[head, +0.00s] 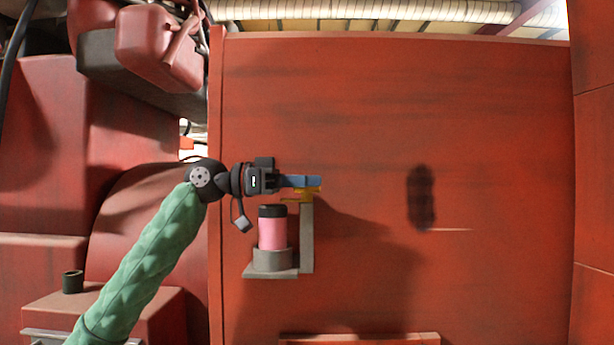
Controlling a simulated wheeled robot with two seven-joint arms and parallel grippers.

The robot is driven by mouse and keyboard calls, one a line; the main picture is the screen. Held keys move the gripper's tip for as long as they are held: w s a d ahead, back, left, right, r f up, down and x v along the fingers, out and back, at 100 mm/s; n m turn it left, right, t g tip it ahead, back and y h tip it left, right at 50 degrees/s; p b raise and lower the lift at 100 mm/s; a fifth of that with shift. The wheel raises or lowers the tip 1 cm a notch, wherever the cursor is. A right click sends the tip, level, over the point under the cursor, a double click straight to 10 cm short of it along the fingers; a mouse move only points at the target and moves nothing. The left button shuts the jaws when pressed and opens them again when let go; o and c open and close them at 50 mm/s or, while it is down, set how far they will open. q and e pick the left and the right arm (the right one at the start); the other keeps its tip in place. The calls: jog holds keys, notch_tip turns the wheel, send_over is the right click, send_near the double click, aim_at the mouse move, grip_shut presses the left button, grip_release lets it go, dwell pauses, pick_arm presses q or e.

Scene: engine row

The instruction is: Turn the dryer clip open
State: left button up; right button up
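A yellow clip (304,194) sits at the top of a grey upright post (307,235) on the red wall. Next to the post, a pink dryer (272,231) with a black cap stands upright in a round grey holder (271,260). My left gripper (312,182) comes in from the left above the dryer. Its blue-grey fingers lie level at the clip and overlap its upper part. I cannot tell whether they touch it, or whether they are open or shut. Part of the clip is hidden behind the fingers. My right gripper is not in view.
The post and holder share a small grey shelf (270,272) on the wall panel (480,120). A red ledge (360,339) sticks out below. Red machinery (160,45) stands at the left.

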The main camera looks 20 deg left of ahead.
pick_arm(q)
jog(key=shift+w+d, duration=0.1)
jog(key=shift+d, duration=0.05)
grip_shut()
